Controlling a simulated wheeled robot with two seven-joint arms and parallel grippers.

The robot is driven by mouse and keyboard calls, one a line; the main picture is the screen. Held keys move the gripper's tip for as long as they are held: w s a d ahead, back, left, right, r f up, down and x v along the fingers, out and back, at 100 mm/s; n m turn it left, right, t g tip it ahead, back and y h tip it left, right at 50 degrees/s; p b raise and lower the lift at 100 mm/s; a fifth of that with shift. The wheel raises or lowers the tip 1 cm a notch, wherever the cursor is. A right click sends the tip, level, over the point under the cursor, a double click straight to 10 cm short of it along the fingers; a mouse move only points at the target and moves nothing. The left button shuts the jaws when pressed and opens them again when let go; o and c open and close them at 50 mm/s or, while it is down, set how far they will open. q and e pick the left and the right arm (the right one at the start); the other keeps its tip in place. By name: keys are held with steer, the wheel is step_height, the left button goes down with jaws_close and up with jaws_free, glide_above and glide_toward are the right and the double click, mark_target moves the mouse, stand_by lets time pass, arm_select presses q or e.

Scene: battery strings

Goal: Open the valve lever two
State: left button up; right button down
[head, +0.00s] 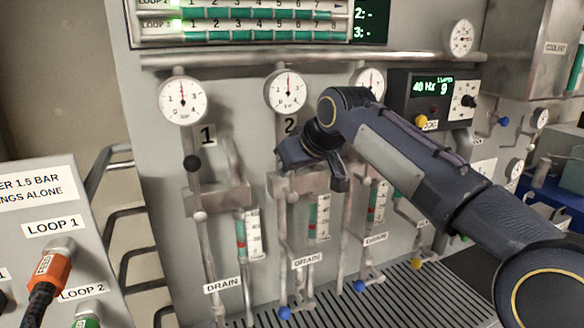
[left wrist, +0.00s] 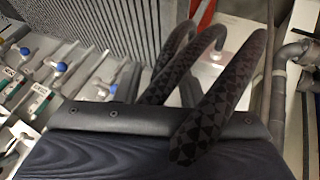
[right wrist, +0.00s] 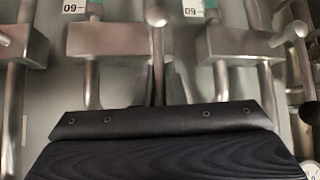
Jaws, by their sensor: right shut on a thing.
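The second valve, under the gauge (head: 285,91) and the label 2 (head: 289,125), has a grey metal block (head: 303,181) in the head view. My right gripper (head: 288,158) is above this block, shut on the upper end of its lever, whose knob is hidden. In the right wrist view the lever's grey rod (right wrist: 157,55) runs from a round metal ball (right wrist: 156,16) into my right gripper (right wrist: 156,85). The rod looks roughly upright.
Valve one's lever has a black knob (head: 192,162) at left, under its own gauge (head: 183,102). Blue drain knobs (head: 285,312) sit low, above a floor grating (head: 400,285). Dark curved rails (left wrist: 222,95) are close to my left gripper. A hose panel (head: 40,195) stands at left.

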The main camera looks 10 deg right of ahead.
steer(key=c, duration=1.5)
jaws_free()
steer(key=shift+a+f, duration=0.1)
steer(key=shift+f, duration=0.05)
steer(key=v, duration=0.8)
steer(key=shift+b, duration=0.3)
steer(key=shift+f, duration=0.1)
steer(key=s+d+f+m+g, duration=0.1)
steer(key=s+d+f+m, duration=0.1)
steer(key=s+d+f, duration=0.5)
steer(key=s+a+f+m+g, duration=0.1)
steer(key=s+f+m, duration=0.3)
steer(key=s+f, duration=1.8)
steer(key=shift+s+f+g+y, duration=0.15)
steer(key=shift+f+g+y, duration=0.2)
steer(key=shift+f, duration=0.45)
